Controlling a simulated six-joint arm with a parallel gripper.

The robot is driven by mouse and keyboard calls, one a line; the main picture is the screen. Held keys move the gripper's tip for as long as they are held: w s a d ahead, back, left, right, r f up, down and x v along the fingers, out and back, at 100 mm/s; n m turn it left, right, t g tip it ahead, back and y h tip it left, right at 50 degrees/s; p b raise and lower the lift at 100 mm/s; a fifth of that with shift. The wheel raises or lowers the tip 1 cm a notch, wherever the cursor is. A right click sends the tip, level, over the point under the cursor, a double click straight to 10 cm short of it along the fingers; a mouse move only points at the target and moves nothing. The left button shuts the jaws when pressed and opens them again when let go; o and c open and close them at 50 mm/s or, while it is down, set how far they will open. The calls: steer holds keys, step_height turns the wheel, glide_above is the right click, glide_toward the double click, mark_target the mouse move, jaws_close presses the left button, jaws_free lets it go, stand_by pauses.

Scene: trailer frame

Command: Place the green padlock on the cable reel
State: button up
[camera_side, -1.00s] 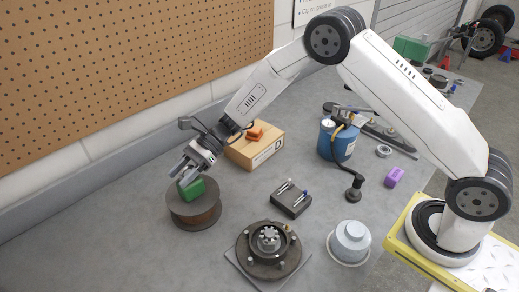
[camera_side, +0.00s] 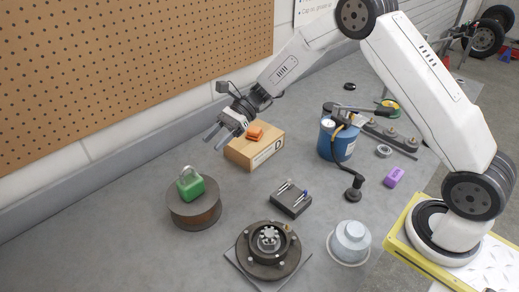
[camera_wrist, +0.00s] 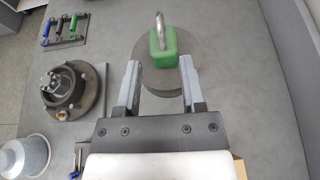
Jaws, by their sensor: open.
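The green padlock (camera_side: 190,185) stands on top of the cable reel (camera_side: 180,211), its metal shackle pointing up. In the wrist view the green padlock (camera_wrist: 162,40) sits on the round top of the cable reel (camera_wrist: 196,62), beyond my fingertips. My gripper (camera_side: 214,139) is open and empty, above and to the right of the padlock in the side view, clear of it. In the wrist view my gripper (camera_wrist: 160,65) shows its two fingers spread apart, with nothing between them. The lower part of the reel is partly hidden by the fingers in that view.
A cardboard box (camera_side: 254,150) with an orange padlock (camera_side: 255,132) stands behind, near my gripper. A wheel hub (camera_side: 268,245), a grey metal cap (camera_side: 349,242), a dark block with pins (camera_side: 290,199), a blue canister (camera_side: 337,140) and a purple padlock (camera_side: 394,177) stand to the right.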

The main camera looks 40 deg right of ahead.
stand_by(0.6)
steer(key=s+d+n+t+h, duration=0.1)
steer(key=s+d+n+h, duration=0.5)
steer(key=s+n, duration=0.3)
steer(key=s+d+n+t+h, duration=0.1)
steer(key=s+d+n+h, duration=0.5)
steer(key=s+n, duration=0.3)
steer(key=s+h, duration=0.1)
steer(key=s, duration=0.2)
steer(key=shift+s+d+t+h, duration=0.25)
steer(key=shift+s+t+h, duration=0.05)
steer(key=shift+s, duration=0.05)
